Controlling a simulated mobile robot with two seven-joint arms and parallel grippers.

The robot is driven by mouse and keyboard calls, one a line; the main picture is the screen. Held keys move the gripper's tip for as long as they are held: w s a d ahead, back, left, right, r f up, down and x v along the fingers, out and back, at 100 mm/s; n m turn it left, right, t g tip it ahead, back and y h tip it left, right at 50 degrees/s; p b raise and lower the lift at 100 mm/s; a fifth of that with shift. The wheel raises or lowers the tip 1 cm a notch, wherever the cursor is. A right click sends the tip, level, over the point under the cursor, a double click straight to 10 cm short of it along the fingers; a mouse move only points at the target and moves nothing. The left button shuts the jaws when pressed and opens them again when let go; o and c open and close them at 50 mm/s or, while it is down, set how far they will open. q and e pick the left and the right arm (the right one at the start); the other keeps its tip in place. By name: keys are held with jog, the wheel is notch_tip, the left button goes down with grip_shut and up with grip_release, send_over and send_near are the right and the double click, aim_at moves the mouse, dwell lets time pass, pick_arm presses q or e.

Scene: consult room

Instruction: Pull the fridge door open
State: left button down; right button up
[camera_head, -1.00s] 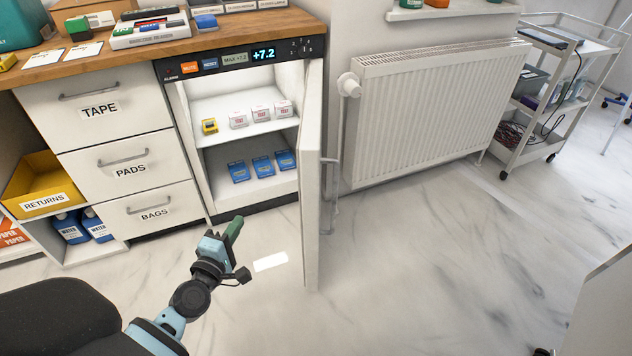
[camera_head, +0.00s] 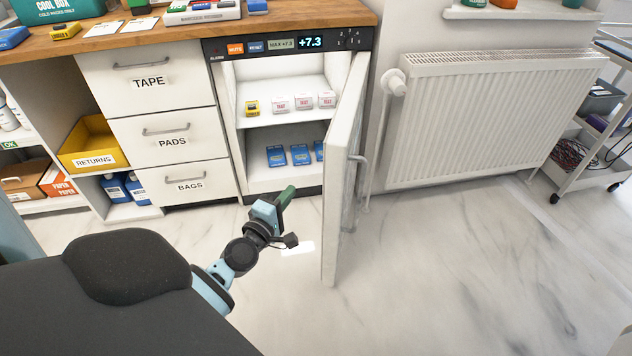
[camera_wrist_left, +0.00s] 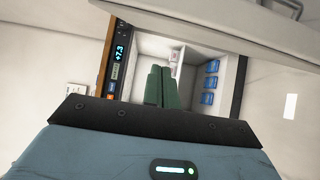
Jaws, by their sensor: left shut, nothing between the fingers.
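The fridge door (camera_head: 335,200) stands wide open, swung out toward me on its right-hand side. Its handle (camera_head: 353,190) is on the outer face, to the right. The fridge interior (camera_head: 280,95) shows two levels with small boxes and blue packs. My left gripper (camera_head: 287,196) is in front of the open fridge, left of the door and apart from the handle. Its green fingers (camera_wrist_left: 161,88) are together and empty in the left wrist view, pointing toward the fridge. The door (camera_wrist_left: 230,22) crosses the top of that view. My right gripper is not in view.
A white radiator (camera_head: 490,120) stands right of the door, with a wheeled trolley (camera_head: 590,150) beyond. Drawers (camera_head: 150,85) and a yellow returns bin (camera_head: 95,143) are left of the fridge. The marble floor (camera_head: 430,270) to the right is clear.

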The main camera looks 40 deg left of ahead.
pick_arm(q)
jog(key=w+d, duration=0.2)
jog(key=w, duration=0.6)
jog(key=shift+d, duration=0.25)
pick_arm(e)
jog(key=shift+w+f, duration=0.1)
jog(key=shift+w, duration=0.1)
pick_arm(q)
jog(key=shift+d, duration=0.1)
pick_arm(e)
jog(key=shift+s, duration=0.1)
